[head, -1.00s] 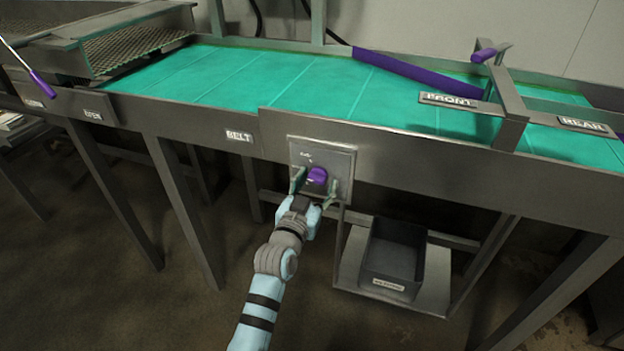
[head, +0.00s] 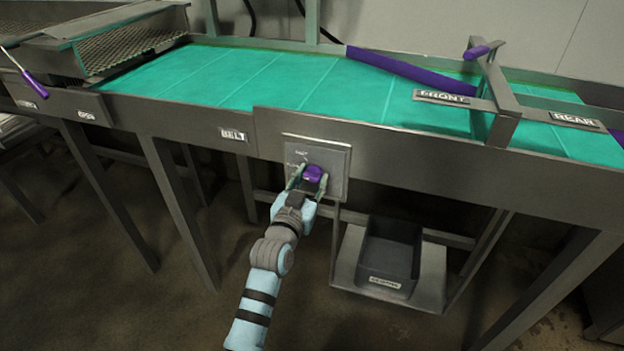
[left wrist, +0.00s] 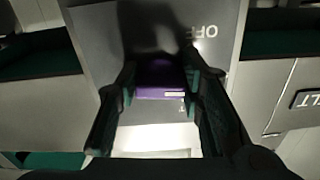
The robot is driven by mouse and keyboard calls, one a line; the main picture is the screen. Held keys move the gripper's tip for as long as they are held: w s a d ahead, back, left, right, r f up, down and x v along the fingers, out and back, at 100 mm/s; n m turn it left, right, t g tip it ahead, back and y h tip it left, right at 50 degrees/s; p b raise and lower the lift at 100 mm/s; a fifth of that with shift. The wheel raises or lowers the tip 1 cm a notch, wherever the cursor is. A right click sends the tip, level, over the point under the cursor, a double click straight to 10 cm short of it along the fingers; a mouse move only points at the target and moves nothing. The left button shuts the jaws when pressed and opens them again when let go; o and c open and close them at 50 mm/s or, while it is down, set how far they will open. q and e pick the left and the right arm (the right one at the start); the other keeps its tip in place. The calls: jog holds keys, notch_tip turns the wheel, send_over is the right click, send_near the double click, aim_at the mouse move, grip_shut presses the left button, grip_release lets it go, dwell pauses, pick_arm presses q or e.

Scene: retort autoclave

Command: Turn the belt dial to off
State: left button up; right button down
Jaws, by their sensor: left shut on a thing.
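The purple belt dial (head: 313,173) sits on a grey square plate (head: 335,160) on the front of the conveyor, right of the "BELT" label (head: 234,134). My left gripper (head: 308,181) is shut on the dial, with one finger on each side. In the left wrist view the dial (left wrist: 160,82) shows between the fingers, with a pale mark on its right part. My right gripper is not in view.
The green belt (head: 270,85) runs above the plate. A purple bar (head: 405,66) crosses the belt, and a metal gate with a "FRONT" label (head: 441,97) stands at right. A dark bin (head: 390,255) sits on a low shelf below right of the dial.

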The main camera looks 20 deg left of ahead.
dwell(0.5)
pick_arm(q)
jog(key=shift+r+n+p, duration=0.2)
jog(key=shift+n+p, duration=0.9)
jog(key=shift+p, duration=0.15)
jog(key=n+p, duration=0.2)
jog(key=shift+d+n, duration=0.1)
jog(key=shift+n, duration=0.2)
jog(key=shift+n+p, duration=0.55)
jog(key=shift+n, duration=0.65)
jog(key=shift+d+n+p, duration=0.1)
jog(key=shift+n+p, duration=0.25)
jog(key=shift+n, duration=0.95)
jog(key=o, duration=1.2)
jog(key=shift+f, duration=0.1)
jog(key=shift+c, duration=0.2)
